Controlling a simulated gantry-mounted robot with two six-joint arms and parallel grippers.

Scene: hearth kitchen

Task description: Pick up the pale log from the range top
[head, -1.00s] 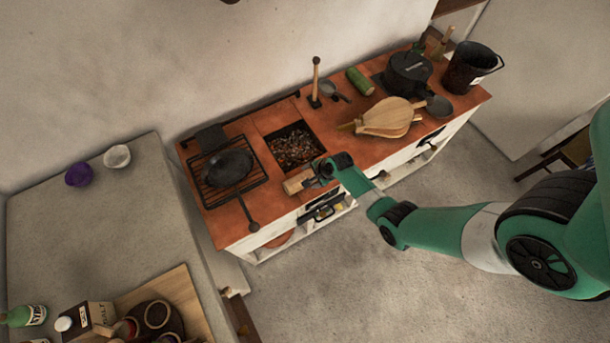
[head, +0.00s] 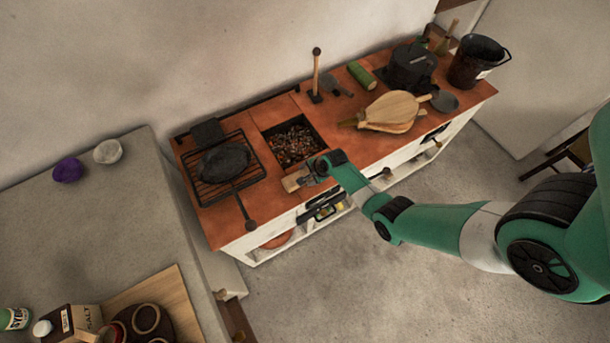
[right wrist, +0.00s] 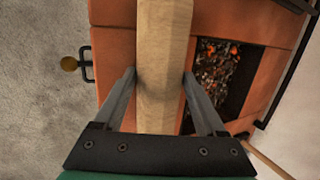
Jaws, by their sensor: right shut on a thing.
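The pale log (head: 292,183) lies at the front of the orange-red range top (head: 335,123), in front of the ember pit. In the right wrist view the log (right wrist: 163,60) runs up the middle of the picture between the fingers. My right gripper (head: 311,177) is shut on the log; its fingertips (right wrist: 159,75) press on both sides of it. In the head view the gripper and wrist hide one end of the log. I cannot tell whether the log is touching the range top. My left gripper is not in view.
The ember pit (head: 294,143) is open just behind the log. A grate with a black pan (head: 223,160) is to the left. Bellows (head: 392,111), a green roll (head: 361,74), a black pot (head: 411,68) and a bucket (head: 477,62) stand to the right.

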